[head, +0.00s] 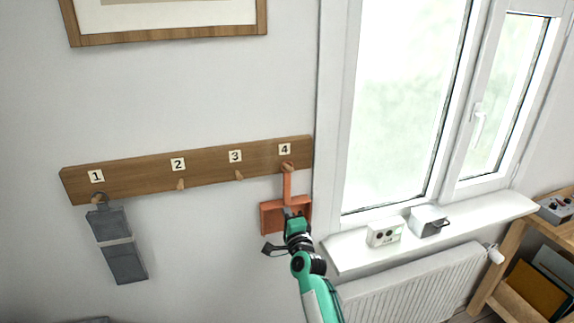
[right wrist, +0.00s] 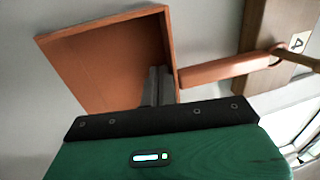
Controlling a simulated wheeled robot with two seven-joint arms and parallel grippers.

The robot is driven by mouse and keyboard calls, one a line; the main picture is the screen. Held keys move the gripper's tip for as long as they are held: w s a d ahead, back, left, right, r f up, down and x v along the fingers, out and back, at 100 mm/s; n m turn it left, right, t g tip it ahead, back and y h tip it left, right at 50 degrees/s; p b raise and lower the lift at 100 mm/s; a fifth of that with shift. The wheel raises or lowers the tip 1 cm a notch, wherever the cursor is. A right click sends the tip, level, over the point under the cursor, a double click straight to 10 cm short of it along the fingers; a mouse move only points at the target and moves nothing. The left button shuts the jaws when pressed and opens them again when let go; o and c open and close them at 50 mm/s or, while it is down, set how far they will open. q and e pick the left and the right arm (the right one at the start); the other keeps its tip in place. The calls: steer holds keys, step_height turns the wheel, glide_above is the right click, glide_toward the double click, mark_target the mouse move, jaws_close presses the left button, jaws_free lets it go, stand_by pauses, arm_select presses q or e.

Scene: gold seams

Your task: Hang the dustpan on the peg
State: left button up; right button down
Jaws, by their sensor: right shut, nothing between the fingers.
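The orange dustpan (head: 270,219) hangs pan-down against the wall below the number 4 peg (head: 286,165). In the right wrist view the dustpan (right wrist: 105,62) fills the upper left, and its handle (right wrist: 225,69) runs right to the wooden peg (right wrist: 300,58). The handle's end ring appears to be around that peg. My right gripper (head: 288,212) is in front of the pan's lower part. Its fingers (right wrist: 158,86) are shut and empty, close to the pan; I cannot tell whether they touch it. My left gripper is not in view.
A wooden peg rail (head: 210,174) carries labels 1 to 4. A grey banded thing (head: 122,259) hangs at peg 1; pegs 2 and 3 are bare. At right are a window sill (head: 350,257) with two small boxes, a radiator (head: 420,285) and a wooden shelf (head: 510,255).

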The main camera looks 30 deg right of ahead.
steer(key=shift+r+p+v, duration=0.2)
steer(key=shift+p+v, duration=0.2)
steer(key=shift+v, duration=0.7)
steer(key=shift+r+p+v, duration=0.2)
steer(key=shift+p+v, duration=0.15)
steer(key=shift+v, duration=0.75)
stand_by(1.3)
steer(key=r+p+v, duration=0.1)
steer(key=v, duration=0.5)
stand_by(0.6)
steer(key=shift+s+r, duration=0.1)
